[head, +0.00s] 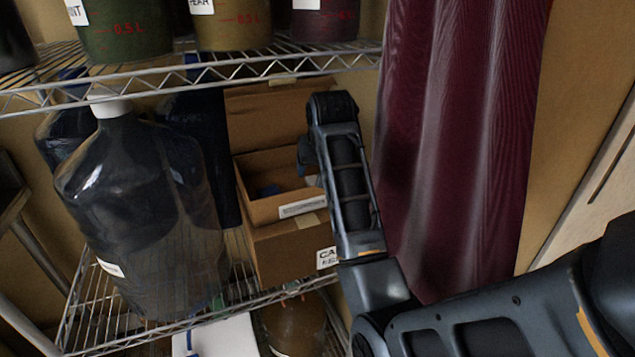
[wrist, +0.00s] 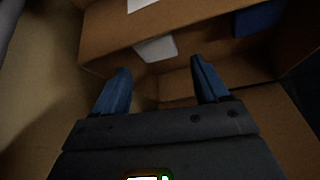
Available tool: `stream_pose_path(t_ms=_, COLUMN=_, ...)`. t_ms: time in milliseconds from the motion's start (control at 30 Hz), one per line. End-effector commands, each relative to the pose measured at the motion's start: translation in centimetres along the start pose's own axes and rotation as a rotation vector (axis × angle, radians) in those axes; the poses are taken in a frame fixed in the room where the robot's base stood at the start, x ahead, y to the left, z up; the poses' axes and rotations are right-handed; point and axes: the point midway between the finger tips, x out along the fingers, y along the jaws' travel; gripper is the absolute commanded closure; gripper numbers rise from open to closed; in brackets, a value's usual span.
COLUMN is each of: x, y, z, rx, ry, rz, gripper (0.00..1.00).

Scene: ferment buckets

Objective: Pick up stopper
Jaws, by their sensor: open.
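In the head view my arm mostly hides the gripper at the box's right side.
A large dark jug (head: 145,200) with a white cap stands left of the box. Another cardboard box (head: 290,250) is beneath it. The upper wire shelf (head: 200,72) with labelled buckets hangs above. A dark red curtain (head: 450,130) is at the right.

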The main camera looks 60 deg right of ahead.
Motion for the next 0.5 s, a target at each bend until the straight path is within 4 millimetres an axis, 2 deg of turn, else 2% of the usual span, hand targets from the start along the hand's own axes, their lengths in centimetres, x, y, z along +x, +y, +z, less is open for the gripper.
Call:
stream_pose_path(t_ms=300, x=4.1, y=0.4, z=0.7, rx=0.001, ry=-0.003, rz=0.001, gripper=0.26)
stream_pose_path(t_ms=500, x=5.2, y=0.4, z=0.7, rx=0.002, ry=-0.001, rz=0.001, gripper=0.26)
